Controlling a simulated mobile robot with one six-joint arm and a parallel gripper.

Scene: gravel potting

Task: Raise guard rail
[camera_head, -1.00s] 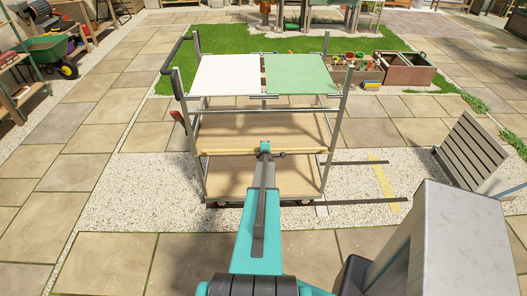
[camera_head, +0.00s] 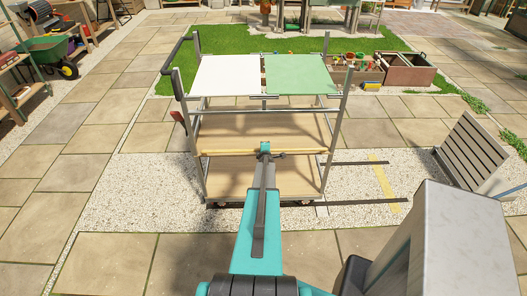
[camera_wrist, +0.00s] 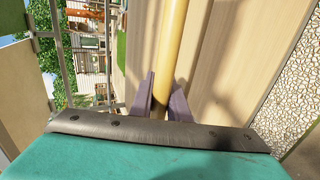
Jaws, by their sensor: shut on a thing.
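The guard rail (camera_head: 225,152) is a thin yellow-wood bar running level across the front of the metal-framed cart (camera_head: 340,125), just below the front edge of its middle shelf. My gripper (camera_head: 264,150) is at the middle of the rail, with my arm reaching straight forward to it. In the wrist view the rail (camera_wrist: 172,45) runs up the picture, and the two dark fingers of my gripper (camera_wrist: 162,98) are shut on it, one on each side. The exact contact is partly hidden behind the wrist housing.
The cart's top carries a white panel (camera_head: 226,76) and a green panel (camera_head: 299,74). Its wooden lower shelf (camera_head: 230,182) looks empty. A slatted grey panel (camera_head: 470,155) stands at the right. Gravel (camera_head: 130,190) lies around the cart; paving to the left is clear.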

